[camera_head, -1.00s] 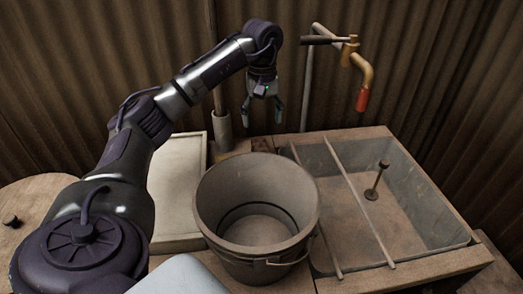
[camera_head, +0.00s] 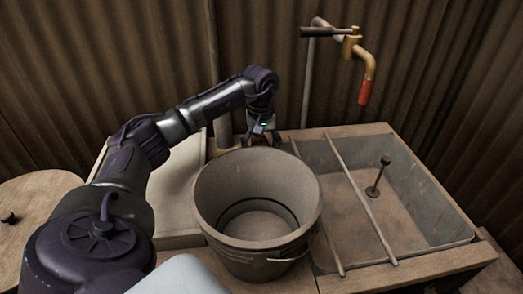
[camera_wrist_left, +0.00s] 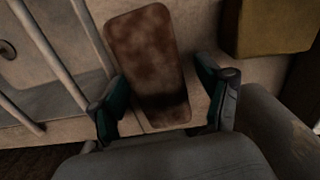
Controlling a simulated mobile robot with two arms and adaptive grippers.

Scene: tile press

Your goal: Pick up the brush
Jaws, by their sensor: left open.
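A brown, mottled, rounded oblong thing, which looks like the brush (camera_wrist_left: 150,50), lies on the pale surface in the left wrist view. My left gripper (camera_wrist_left: 162,84) is open above it, with one finger on each side of its near part. I cannot tell whether the fingers touch it. In the head view, my left gripper (camera_head: 263,138) is low behind the bucket (camera_head: 212,200), whose far rim hides the fingertips and the brush. My right gripper is not in view.
The bucket stands close in front of the gripper. A basin (camera_head: 425,190) with two rails lies to the right, below a brass tap (camera_head: 366,66). A pale tray (camera_head: 178,190) is at left. An olive-yellow block (camera_wrist_left: 275,25) shows in the left wrist view.

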